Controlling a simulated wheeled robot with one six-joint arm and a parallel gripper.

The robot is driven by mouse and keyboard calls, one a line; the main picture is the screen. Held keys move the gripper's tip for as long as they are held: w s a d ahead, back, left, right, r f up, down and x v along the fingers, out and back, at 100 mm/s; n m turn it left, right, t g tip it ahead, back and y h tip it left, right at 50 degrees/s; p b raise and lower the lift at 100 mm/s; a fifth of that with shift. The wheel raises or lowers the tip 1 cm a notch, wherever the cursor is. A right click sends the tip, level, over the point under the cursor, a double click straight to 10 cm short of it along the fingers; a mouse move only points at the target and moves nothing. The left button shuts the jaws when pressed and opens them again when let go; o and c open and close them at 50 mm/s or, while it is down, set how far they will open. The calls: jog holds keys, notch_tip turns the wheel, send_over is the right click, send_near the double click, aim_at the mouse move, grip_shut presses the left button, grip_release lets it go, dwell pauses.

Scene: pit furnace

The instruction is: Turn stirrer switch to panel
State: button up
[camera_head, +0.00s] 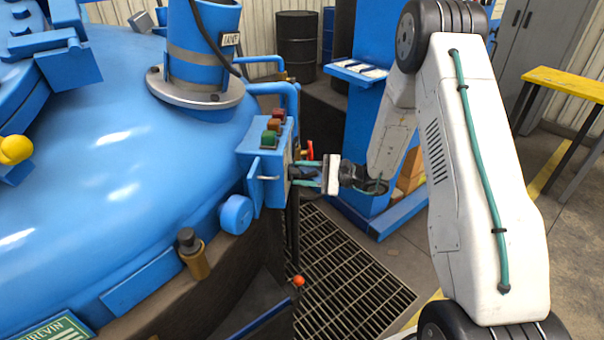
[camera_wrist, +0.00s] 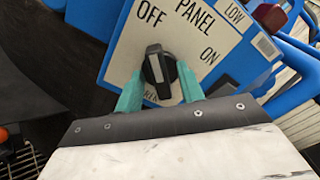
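The stirrer switch (camera_wrist: 158,68) is a black knob with a pale stripe, on a white plate (camera_wrist: 128,48) in the wrist view. The plate reads OFF, PANEL and ON around the knob; a label below it is partly hidden. The stripe runs nearly up and down in the picture; which end is the pointer I cannot tell. My gripper (camera_wrist: 160,78) has its teal fingers on either side of the knob, apart, with narrow gaps showing. In the head view my gripper (camera_head: 297,176) is at the right face of the blue control box (camera_head: 262,180), where the switch is hidden.
Red and green buttons (camera_head: 271,132) top the box, and a handle (camera_head: 265,178) is on its front. The big blue furnace vessel (camera_head: 110,170) fills the left. A blue column (camera_head: 355,110) stands behind my gripper. Floor grating (camera_head: 350,275) lies below.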

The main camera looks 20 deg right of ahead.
jog(key=shift+a, duration=0.1)
grip_shut()
jog(key=shift+m, duration=0.3)
jog(key=shift+w+m, duration=0.15)
jog(key=shift+m, duration=3.85)
